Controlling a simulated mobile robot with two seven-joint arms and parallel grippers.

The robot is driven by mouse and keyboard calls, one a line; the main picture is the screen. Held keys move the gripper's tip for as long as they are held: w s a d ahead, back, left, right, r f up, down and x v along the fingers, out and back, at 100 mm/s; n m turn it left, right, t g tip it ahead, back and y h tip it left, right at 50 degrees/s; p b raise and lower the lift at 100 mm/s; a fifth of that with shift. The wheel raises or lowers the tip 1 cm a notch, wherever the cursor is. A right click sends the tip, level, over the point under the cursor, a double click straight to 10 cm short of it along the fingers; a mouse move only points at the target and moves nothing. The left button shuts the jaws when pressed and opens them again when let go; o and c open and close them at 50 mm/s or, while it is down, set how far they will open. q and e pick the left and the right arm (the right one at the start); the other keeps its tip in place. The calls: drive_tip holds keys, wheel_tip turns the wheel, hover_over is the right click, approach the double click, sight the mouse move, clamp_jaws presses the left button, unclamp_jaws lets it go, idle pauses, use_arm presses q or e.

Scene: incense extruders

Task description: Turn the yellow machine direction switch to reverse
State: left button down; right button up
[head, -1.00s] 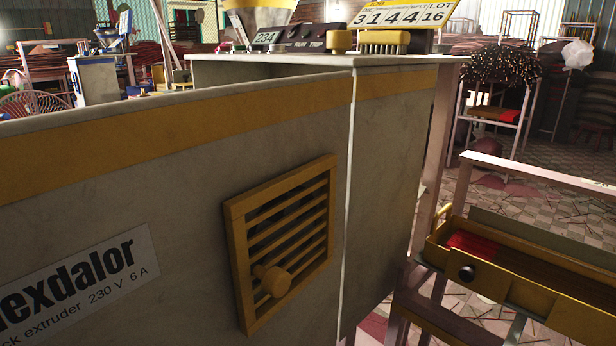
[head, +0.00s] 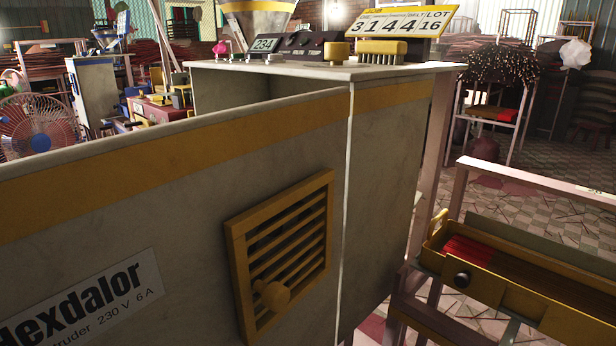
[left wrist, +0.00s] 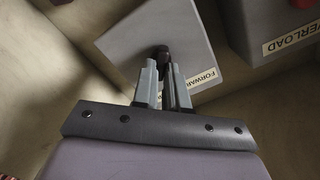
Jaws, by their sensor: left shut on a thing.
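In the left wrist view my left gripper (left wrist: 165,88) is shut on a small dark switch lever (left wrist: 164,56), with one finger on each side of it. The lever stands out from a pale grey box (left wrist: 158,30) with a FORWARD label (left wrist: 202,79) at its lower right edge. The fingers hide part of the lever, and I cannot tell its turned position. The head view shows a machine body (head: 180,210) with a yellow stripe and a "Hexdalor" plate (head: 85,300); the switch does not show there. My right gripper is in neither view.
Right of the switch box is a second grey box with an OVERLOAD label (left wrist: 292,39) and a red part. In the head view a yellow vent grille (head: 280,255) with a knob is on the machine's side. A yellow tray (head: 500,285) stands at the right.

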use_arm(q)
drive_tip(key=shift+m, duration=0.3)
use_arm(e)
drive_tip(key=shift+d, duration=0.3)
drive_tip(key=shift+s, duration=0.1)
use_arm(q)
drive_tip(key=c, duration=1.2)
unclamp_jaws()
drive_tip(key=shift+o, duration=0.2)
drive_tip(key=shift+s, duration=0.1)
drive_tip(key=p+v, duration=0.2)
drive_tip(key=v, duration=0.5)
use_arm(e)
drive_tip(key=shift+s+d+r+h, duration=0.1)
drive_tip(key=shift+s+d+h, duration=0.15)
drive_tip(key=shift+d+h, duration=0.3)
